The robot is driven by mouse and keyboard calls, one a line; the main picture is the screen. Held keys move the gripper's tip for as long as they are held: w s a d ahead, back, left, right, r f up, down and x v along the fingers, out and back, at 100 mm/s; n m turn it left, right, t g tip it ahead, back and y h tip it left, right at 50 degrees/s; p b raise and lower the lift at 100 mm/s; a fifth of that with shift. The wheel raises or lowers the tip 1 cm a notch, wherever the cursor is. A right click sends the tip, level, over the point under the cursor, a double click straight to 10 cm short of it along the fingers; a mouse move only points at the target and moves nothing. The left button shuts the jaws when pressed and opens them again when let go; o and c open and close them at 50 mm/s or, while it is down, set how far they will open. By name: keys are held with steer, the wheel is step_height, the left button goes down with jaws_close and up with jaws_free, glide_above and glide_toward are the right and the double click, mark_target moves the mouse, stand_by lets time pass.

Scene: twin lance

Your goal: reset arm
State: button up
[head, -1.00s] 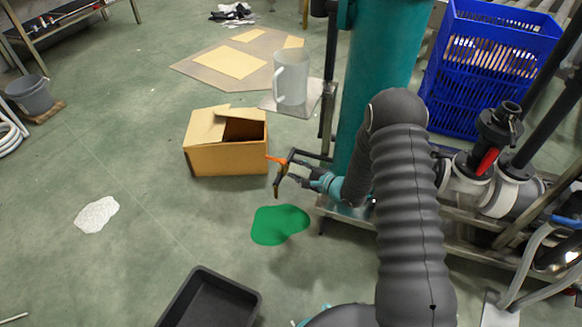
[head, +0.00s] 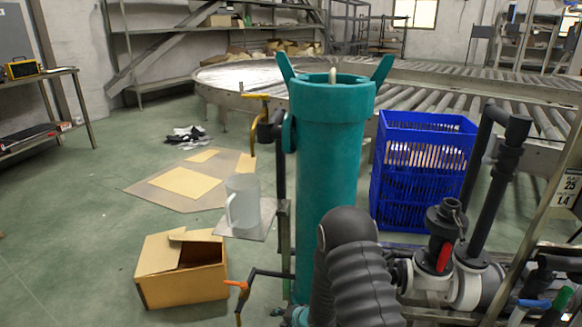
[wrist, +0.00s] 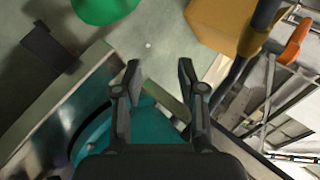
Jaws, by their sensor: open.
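My gripper (wrist: 158,80) is open and empty in the wrist view, its two dark fingers apart. Below and beyond the fingers are a teal curved surface (wrist: 155,128) and a metal frame. An orange lever (wrist: 295,42) on a dark pipe is at the upper right, apart from the fingers. In the head view my grey sleeved arm (head: 358,275) rises from the bottom edge in front of the tall teal column (head: 330,180). The gripper's fingers cannot be made out there. The orange lever (head: 236,284) shows left of the column.
An open cardboard box (head: 180,275) and a translucent jug (head: 242,200) are on the floor to the left. A blue crate (head: 420,170) and grey valves with a red handle (head: 444,252) are to the right. A roller conveyor (head: 480,85) is behind.

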steer(key=s+d+r+n+g+h, duration=0.25)
steer(key=s+d+r+h, duration=0.2)
steer(key=d+r, duration=0.25)
steer(key=s+d+r+n+g+h, duration=0.1)
steer(key=s+d+r+n+h, duration=0.2)
steer(key=s+d+r, duration=0.35)
steer(key=s+d+r+t, duration=0.1)
steer(key=s+d+r, duration=0.1)
steer(key=s+r, duration=0.5)
steer(key=s+d+r, duration=0.1)
steer(key=s+r, duration=0.7)
steer(key=r, duration=0.6)
steer(key=s+d+r+t, duration=0.1)
steer(key=s+d+r, duration=0.1)
steer(key=s+r, duration=0.5)
step_height(320, 180, up, 4)
steer(key=shift+s+d+r+n+t+y+p, duration=0.2)
steer(key=shift+s+d+n+t+y+p, duration=0.15)
steer(key=shift+d, duration=0.15)
